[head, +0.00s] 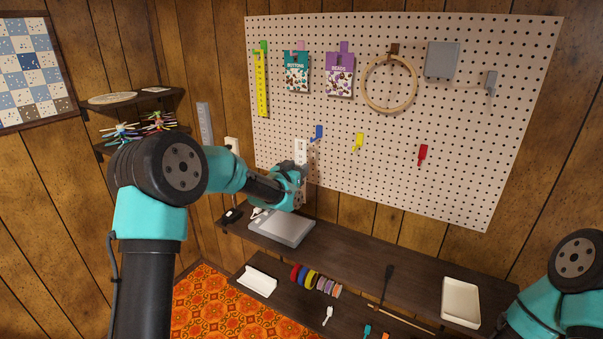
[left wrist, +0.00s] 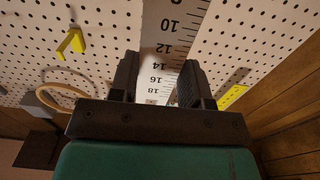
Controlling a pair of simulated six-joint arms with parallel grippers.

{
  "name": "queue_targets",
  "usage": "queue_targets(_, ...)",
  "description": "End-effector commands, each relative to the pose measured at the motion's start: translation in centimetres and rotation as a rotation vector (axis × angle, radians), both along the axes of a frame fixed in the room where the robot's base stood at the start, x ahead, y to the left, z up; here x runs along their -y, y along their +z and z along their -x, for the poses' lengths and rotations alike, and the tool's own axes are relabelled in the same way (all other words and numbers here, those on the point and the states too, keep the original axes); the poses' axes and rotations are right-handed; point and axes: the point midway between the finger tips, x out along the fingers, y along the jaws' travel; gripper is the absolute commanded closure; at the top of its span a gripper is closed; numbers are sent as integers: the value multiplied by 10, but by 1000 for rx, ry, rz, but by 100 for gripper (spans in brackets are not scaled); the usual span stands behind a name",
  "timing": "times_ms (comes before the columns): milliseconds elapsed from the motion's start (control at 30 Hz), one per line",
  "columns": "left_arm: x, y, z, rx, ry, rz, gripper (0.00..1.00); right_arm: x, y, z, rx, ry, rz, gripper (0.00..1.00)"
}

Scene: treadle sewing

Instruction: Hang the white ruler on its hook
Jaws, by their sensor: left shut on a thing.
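The white ruler (head: 300,150) is upright in front of the lower left part of the pegboard. My left gripper (head: 297,178) is shut on it. In the left wrist view the ruler (left wrist: 172,35), with black numbers, lies between the two dark fingers (left wrist: 158,85). A blue hook (head: 318,132) is just right of the ruler. A yellow hook (head: 358,142) and a red hook (head: 423,153) are farther right. I cannot tell which hook is the ruler's. Whether the ruler touches the board is unclear. My right gripper is out of view.
The pegboard (head: 400,185) also carries a yellow ruler (head: 262,85), two packets and a wooden hoop (head: 366,100). A grey ruler (head: 205,125) is on the wall at left. Below, a dark shelf (head: 370,262) holds a grey flat case (head: 282,228) and a cream tray (head: 460,300).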

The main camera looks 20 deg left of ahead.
Motion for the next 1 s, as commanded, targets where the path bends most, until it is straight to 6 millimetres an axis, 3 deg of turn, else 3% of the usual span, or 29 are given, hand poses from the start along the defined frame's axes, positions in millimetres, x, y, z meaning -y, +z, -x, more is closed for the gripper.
queue_targets(367, 2, -1, -4, -1, 0, 0, 79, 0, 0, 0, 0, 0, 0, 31)
queue_targets(1000, 9, -2, -31, 1, 0, 0, 79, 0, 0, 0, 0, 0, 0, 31)
